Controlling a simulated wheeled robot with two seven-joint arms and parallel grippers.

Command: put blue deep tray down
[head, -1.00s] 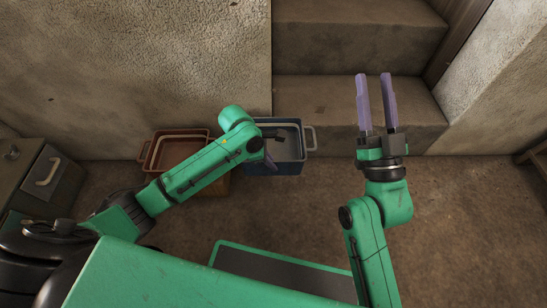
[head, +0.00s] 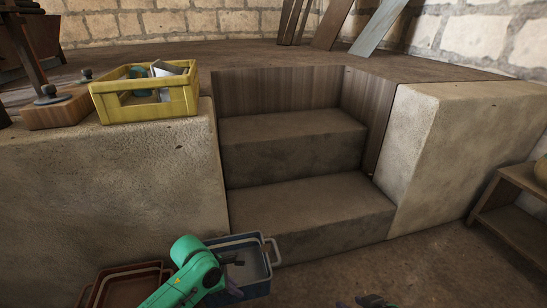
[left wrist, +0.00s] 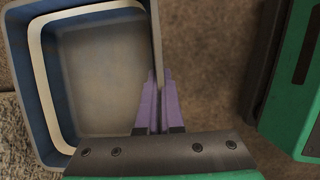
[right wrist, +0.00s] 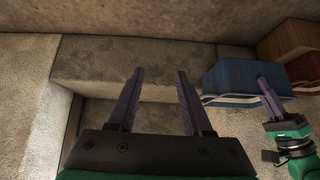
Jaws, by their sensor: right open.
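The blue deep tray (head: 262,287), with grey inside and a side handle, is upright in front of the lower step in the head view. In the left wrist view its wall (left wrist: 157,45) runs between the closed purple fingers of my left gripper (left wrist: 158,75). The head view shows that gripper (head: 233,288) at the tray's near side, partly behind my arm. The tray also shows in the right wrist view (right wrist: 232,76). I cannot tell whether its base touches the ground. My right gripper (right wrist: 160,72) is open and empty, to the tray's right in the head view.
A reddish-brown tray (head: 128,287) stands just left of the blue one. Stone steps (head: 310,210) rise behind. A yellow crate (head: 145,98) sits on the raised ledge at left. A wooden shelf (head: 515,205) stands at right. The floor (head: 420,270) before the steps is clear.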

